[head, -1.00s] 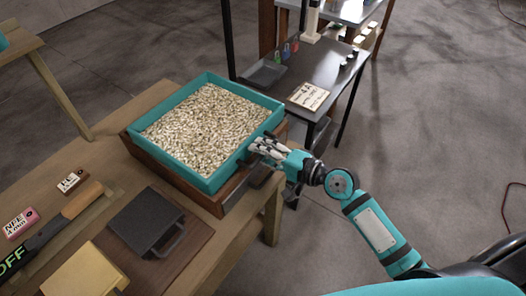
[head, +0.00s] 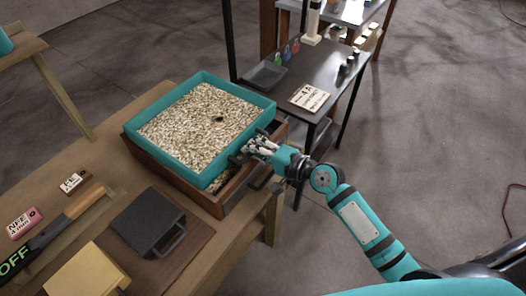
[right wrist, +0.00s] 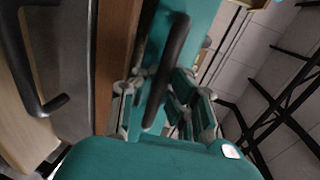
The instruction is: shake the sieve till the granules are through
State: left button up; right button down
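The sieve (head: 185,172) is a teal square frame full of pale granules (head: 195,125). It sits over a brown wooden box (head: 165,165), shifted to the left and back, so a strip of the box's inside with granules shows at its right front. A small dark spot shows among the granules. My right gripper (head: 254,147) is at the sieve's right side, shut on its dark handle (right wrist: 172,62), which runs between the fingers in the right wrist view. The teal sieve wall stands beside the fingers there. My left gripper is not in view.
On the wooden table (head: 110,165) lie a dark tray with a handle (head: 148,220), a yellow block (head: 88,272), and small labelled blocks (head: 73,182). A dark side table (head: 315,75) stands behind, with a sign (head: 309,97). Open floor lies to the right.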

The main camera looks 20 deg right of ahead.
jog(key=x, duration=0.3)
jog(key=shift+w+a+r, duration=0.1)
jog(key=shift+r, duration=0.25)
jog(key=c, duration=2)
grip_release()
jog(key=shift+f, duration=0.1)
jog(key=o, duration=0.7)
jog(key=shift+c, duration=0.2)
send_near(242, 144)
jog(key=shift+w+a, duration=0.35)
jog(key=shift+w, duration=0.2)
